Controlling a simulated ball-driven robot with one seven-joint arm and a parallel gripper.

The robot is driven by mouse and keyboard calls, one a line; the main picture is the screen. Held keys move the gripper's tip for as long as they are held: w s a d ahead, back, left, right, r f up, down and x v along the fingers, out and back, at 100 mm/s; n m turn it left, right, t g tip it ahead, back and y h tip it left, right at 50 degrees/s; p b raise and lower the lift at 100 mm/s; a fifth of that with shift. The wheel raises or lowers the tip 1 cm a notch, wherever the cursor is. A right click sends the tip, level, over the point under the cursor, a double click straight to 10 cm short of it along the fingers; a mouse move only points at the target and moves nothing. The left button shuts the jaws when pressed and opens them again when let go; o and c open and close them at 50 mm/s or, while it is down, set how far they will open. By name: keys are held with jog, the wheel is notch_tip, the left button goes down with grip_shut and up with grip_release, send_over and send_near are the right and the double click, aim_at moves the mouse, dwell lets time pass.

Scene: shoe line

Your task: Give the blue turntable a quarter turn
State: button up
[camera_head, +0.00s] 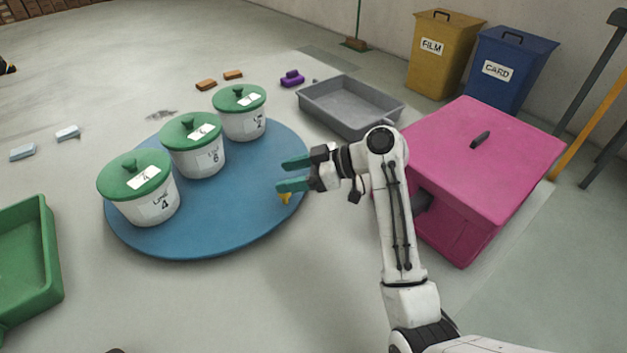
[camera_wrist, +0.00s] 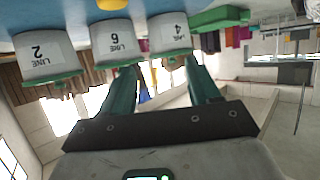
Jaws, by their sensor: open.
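The blue turntable (camera_head: 235,215) lies flat on the pale surface; it also shows along the top of the wrist view (camera_wrist: 50,14). Three white pots with green lids stand in a row on it: line 4 (camera_head: 152,208), line 6 (camera_head: 203,160) and line 2 (camera_head: 243,126). A small yellow peg (camera_head: 285,198) is at the turntable's right edge and also shows at the top of the wrist view (camera_wrist: 113,4). My gripper (camera_head: 281,175) is open and empty at the right edge, beside the peg in the picture. I cannot tell its exact height or whether it touches.
A grey tray (camera_head: 345,122) lies behind my gripper. A pink box (camera_head: 480,140) with a lid stands right of my arm. A green bin (camera_head: 50,265) is at the left. Yellow (camera_head: 440,75) and blue (camera_head: 508,92) bins stand behind.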

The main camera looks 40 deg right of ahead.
jog(key=s+r+p, duration=0.1)
jog(key=s+r, duration=0.2)
jog(key=s, duration=0.5)
jog(key=shift+s+a+r, duration=0.4)
jog(key=shift+a, duration=0.05)
jog(key=shift+c, duration=0.2)
